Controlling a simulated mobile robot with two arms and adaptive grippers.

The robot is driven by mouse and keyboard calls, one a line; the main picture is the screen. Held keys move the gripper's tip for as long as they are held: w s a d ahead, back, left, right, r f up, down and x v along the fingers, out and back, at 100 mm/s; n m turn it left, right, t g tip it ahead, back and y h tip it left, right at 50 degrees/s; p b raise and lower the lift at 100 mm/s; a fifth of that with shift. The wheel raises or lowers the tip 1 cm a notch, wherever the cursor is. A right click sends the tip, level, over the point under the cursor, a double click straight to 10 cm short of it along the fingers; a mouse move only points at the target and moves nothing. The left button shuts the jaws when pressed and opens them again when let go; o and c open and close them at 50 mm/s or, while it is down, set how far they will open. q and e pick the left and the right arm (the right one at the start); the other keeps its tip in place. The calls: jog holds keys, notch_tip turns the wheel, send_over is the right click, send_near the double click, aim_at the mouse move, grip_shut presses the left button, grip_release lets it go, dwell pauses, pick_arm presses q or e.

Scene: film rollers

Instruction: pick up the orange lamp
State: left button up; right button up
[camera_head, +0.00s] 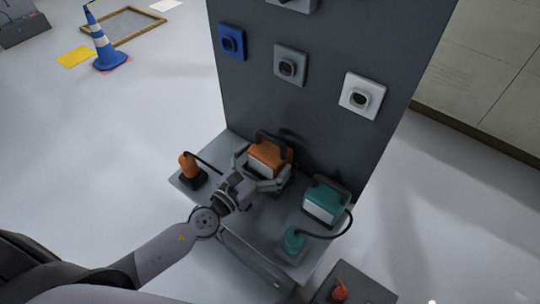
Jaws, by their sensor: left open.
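The orange lamp (267,156) is a boxy orange body with a pale front and a dark handle. It stands on the grey shelf (232,218) against the dark panel. My left gripper (263,171) is open, with one finger at each side of the lamp's front. Whether the fingers touch the lamp cannot be told. The gripper hides the lamp's lower part. My right gripper is not in view.
A teal lamp (325,201) with a cabled teal piece (292,241) stands to the right. An orange cylinder (188,166) on a dark base stands at left. The dark upright panel (300,105) carries square units and closes off the back.

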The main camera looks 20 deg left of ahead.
pick_arm(q)
jog(key=shift+x, duration=1.1)
jog(key=shift+a, duration=0.1)
jog(key=shift+s, duration=0.1)
jog(key=c, duration=1.6)
jog(key=shift+r, duration=0.1)
